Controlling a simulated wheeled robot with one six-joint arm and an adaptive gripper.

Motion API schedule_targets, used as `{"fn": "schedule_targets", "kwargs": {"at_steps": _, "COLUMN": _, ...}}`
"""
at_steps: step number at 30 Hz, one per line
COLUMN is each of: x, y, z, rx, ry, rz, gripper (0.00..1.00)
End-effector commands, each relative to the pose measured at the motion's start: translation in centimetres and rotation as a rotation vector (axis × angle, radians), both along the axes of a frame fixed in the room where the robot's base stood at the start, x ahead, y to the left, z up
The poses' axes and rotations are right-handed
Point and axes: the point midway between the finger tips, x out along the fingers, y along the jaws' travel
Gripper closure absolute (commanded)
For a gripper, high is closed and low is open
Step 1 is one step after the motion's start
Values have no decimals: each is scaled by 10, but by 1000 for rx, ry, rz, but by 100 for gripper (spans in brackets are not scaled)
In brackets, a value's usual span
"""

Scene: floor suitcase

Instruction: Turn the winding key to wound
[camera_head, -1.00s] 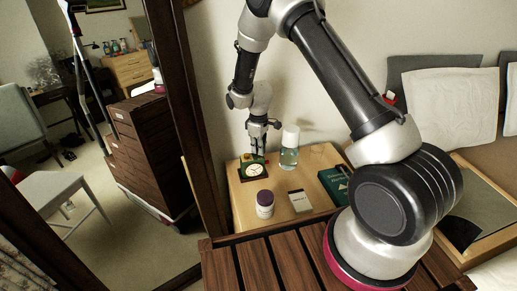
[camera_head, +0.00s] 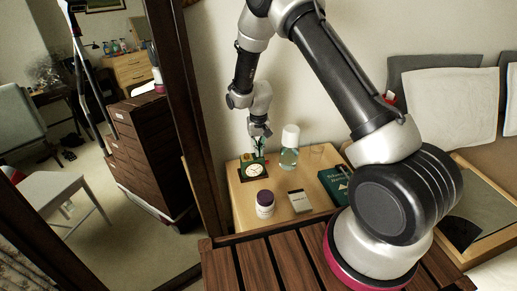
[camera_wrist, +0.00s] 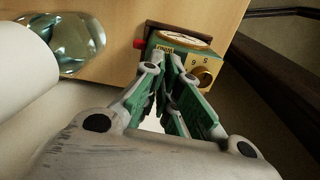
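A small green clock (camera_head: 253,168) with a white round dial stands on the wooden bedside table. The wrist view shows its back (camera_wrist: 190,48) from above, with a brass knob (camera_wrist: 206,76) beside the digits 6 and 5 and a red button at one side. My gripper (camera_head: 259,146) is low behind the clock, pointing down at it. In the wrist view its green-padded fingers (camera_wrist: 168,68) reach close to the clock's back, left of the brass knob. The fingers are near each other. They hide the middle of the back, so I cannot see the winding key or whether they touch it.
A dark wooden frame (camera_head: 190,120) stands at left.

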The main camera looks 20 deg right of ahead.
Motion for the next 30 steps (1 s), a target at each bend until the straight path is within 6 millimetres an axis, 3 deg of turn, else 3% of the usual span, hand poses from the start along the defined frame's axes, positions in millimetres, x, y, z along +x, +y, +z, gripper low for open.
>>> {"fn": "schedule_targets", "kwargs": {"at_steps": 30, "x": 0, "y": 0, "z": 0, "rx": 0, "ry": 0, "rz": -964, "gripper": 100}}
